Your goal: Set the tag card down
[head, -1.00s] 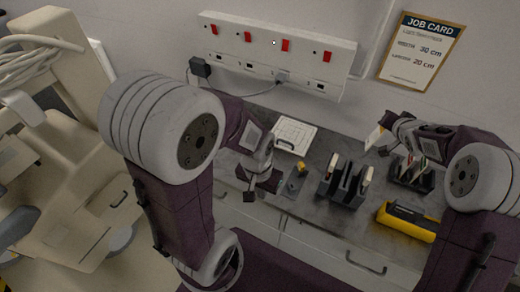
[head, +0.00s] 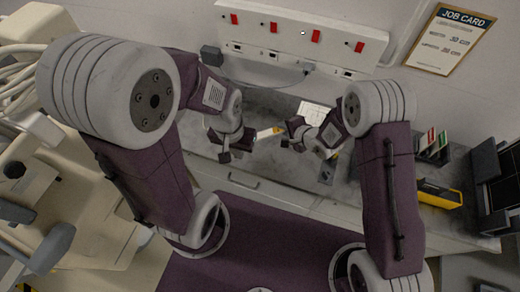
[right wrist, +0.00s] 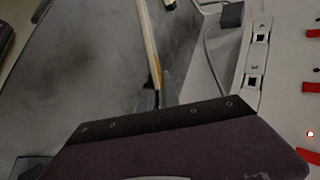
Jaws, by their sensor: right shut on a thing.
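My right gripper (head: 293,137) is shut on the tag card (head: 268,132), a thin pale card with an orange part. It sticks out to the left over the counter, apart from my left gripper. In the right wrist view the card (right wrist: 150,45) appears nearly edge-on as a thin cream strip. I cannot tell its height above the grey counter (head: 265,104). My left gripper (head: 233,150) is left of the card, with its dark fingers apart and nothing visible between them.
A white square board (head: 314,112) lies on the counter behind my right arm. A socket strip (head: 300,40) and a job card notice (head: 452,38) are on the wall. A card rack (head: 432,150) and a yellow bin (head: 438,195) stand at right. Counter space shows around the held card.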

